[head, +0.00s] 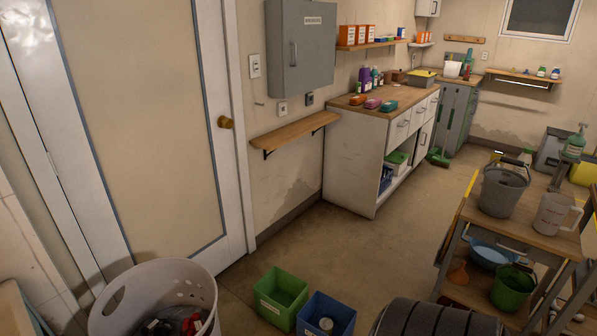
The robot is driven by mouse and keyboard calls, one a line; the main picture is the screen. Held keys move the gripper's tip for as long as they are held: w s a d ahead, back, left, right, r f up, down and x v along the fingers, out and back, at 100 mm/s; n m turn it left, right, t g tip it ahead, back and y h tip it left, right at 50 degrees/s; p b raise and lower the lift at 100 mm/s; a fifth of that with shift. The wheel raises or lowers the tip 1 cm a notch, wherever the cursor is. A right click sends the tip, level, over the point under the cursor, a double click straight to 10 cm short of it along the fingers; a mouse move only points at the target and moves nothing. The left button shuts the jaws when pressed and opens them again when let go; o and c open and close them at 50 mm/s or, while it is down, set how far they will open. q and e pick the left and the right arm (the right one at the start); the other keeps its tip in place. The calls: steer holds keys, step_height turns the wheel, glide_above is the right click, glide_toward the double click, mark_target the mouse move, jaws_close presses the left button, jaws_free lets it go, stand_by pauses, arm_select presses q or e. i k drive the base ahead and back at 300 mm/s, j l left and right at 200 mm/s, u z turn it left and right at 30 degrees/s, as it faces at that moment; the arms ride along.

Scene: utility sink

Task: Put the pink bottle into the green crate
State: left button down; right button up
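The green crate (281,297) stands on the floor at the lower middle of the head view, with a white label on its front. Its visible inside looks empty. I cannot make out a clearly pink bottle. A purple bottle (364,79) stands at the back of the wooden counter, beside smaller green ones. Neither of my grippers is in view.
A blue crate (340,316) with a round white-topped item stands right of the green crate. A white basket (195,280) holding dark and red items is at the lower left. A wooden workbench (540,238) carries a grey bucket (502,190). Floor beyond the crates is clear.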

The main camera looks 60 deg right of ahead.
mark_target(285, 303)
steer(key=l+z, duration=0.3)
steer(key=l, duration=0.15)
steer(key=i+l+z, duration=0.25)
steer(key=l, duration=0.2)
steer(key=l+z, duration=0.3)
steer(key=i+l, duration=0.05)
steer(key=l, duration=0.05)
